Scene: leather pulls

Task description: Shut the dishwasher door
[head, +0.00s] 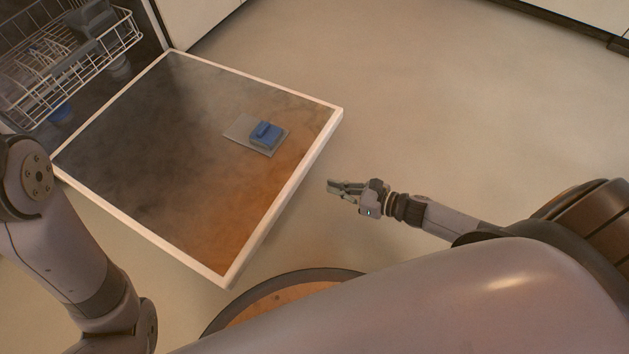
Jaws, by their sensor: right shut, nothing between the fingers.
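The dishwasher door (160,150) hangs fully open at the left of the head view, lying about flat. Its inner face is shiny and reflective, with a pale rim and a blue and grey dispenser (265,135). The dishwasher (150,22) shows only in part at the upper left. My right gripper (331,187) is shut and empty, to the right of the door's outer edge and apart from it in the picture. My left arm comes in at the lower left, beside the door's near left corner; its gripper is out of view.
A white wire rack (75,60) shows in the dishwasher opening, with a few items in it. White cabinet fronts (590,18) run along the top right. The floor (430,90) right of the door is clear.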

